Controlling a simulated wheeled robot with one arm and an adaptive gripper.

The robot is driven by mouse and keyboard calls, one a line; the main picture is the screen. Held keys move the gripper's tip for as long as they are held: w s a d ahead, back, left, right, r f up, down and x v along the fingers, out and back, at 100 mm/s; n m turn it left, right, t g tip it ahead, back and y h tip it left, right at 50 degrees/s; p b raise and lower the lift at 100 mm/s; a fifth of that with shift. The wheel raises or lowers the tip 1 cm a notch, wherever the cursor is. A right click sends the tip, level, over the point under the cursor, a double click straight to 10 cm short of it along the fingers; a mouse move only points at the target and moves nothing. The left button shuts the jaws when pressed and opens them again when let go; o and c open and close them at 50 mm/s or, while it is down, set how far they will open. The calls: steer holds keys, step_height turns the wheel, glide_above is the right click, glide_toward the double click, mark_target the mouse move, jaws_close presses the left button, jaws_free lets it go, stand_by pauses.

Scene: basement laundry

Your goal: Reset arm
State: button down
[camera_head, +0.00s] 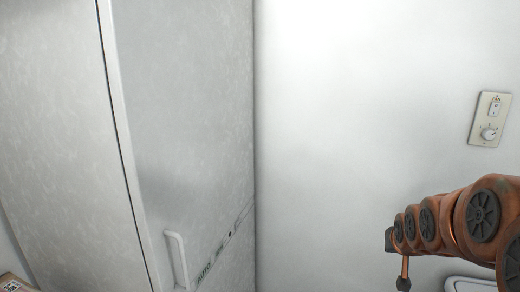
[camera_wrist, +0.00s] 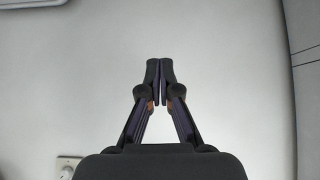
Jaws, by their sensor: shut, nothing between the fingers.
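My gripper (camera_wrist: 159,62) shows in the wrist view with its two dark fingertips together, shut and empty. A plain white-grey surface fills most of the view beyond it. In the head view my copper-coloured arm reaches in from the right edge, with its far end in front of the white wall (camera_head: 350,120). The fingers cannot be made out clearly there.
A tall pale grey cabinet-like appliance (camera_head: 190,110) with a white handle (camera_head: 177,260) stands at the left. A wall plate with a switch and dial (camera_head: 490,118) is at the right, above my arm. A white rounded edge (camera_head: 470,284) shows at the bottom right.

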steer(key=s+a+f+n+g+y, duration=0.1)
steer(key=s+a+f+g, duration=0.3)
steer(key=s, duration=0.8)
steer(key=s+a+r+n+g+y, duration=0.1)
steer(key=s+a+g, duration=0.2)
steer(key=s+a, duration=0.55)
steer(key=s+a+f+n+g, duration=0.1)
steer(key=s+a+f+g, duration=0.15)
steer(key=s, duration=1.15)
step_height(320, 180, up, 14)
steer(key=p, duration=1.2)
steer(key=shift+a+f, duration=0.25)
steer(key=shift+a, duration=0.1)
